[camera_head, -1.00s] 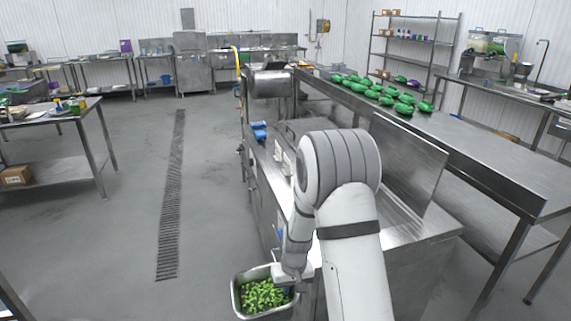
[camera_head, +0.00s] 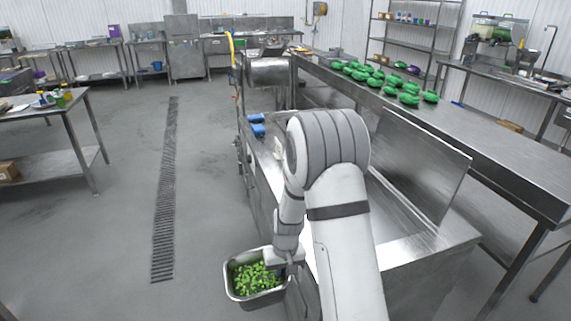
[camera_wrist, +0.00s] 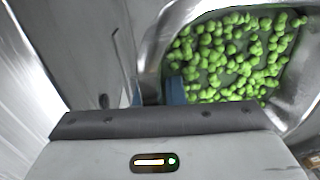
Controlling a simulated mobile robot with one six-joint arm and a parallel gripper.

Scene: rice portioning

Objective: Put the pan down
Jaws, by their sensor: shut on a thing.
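The pan (camera_head: 228,283) is a deep metal tray with many green pieces (camera_head: 254,279) lying in it. It hangs in the air over the floor, left of the steel counter, at the bottom of the head view. My gripper (camera_head: 281,257) is shut on the pan's edge nearest the counter. In the wrist view, the pan (camera_wrist: 150,62) fills the upper right, with a blue fingertip (camera_wrist: 174,90) at its wall. The fingers are mostly hidden by the gripper body.
The steel counter (camera_head: 425,245) with a raised panel stands right of the pan. Blue items (camera_head: 256,125) lie on its far left edge. A long table (camera_head: 480,150) holding green bags (camera_head: 385,80) runs behind it. Open floor with a drain grate (camera_head: 165,190) lies left.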

